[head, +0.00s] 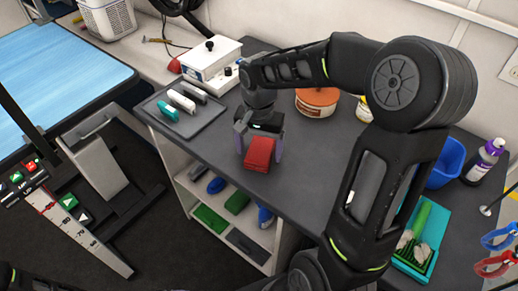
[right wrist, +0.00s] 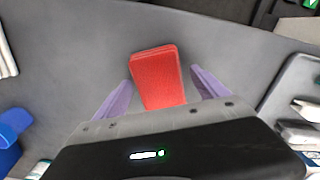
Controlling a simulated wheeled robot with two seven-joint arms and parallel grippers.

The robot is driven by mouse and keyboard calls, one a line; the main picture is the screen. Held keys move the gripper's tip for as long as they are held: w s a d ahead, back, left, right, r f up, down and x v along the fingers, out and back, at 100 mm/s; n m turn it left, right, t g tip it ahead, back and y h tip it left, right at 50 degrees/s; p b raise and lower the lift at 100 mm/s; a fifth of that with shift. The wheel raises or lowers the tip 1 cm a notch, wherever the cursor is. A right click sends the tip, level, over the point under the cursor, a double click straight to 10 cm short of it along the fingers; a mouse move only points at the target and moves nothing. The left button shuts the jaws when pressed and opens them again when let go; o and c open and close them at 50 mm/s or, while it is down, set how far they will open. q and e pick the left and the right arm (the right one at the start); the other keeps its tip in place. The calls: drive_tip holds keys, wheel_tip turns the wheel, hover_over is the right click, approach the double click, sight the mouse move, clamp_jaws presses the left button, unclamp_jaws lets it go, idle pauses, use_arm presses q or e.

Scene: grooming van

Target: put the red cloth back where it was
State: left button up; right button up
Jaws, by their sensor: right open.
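The red cloth (head: 259,153) is a folded block lying on the dark grey counter (head: 310,175), near its front edge. My right gripper (head: 260,150) is over it, with one purple finger on each side. In the right wrist view the cloth (right wrist: 157,78) lies between the two open fingers (right wrist: 160,95), with a visible gap on both sides. My left gripper does not show clearly; only a dark bit of my left arm is at the bottom left of the head view.
A grey tray (head: 160,131) with clippers lies left on the counter, beside a white box (head: 208,65).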

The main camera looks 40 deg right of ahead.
sight(259, 150)
wheel_tip(259, 150, up, 12)
idle(0.4)
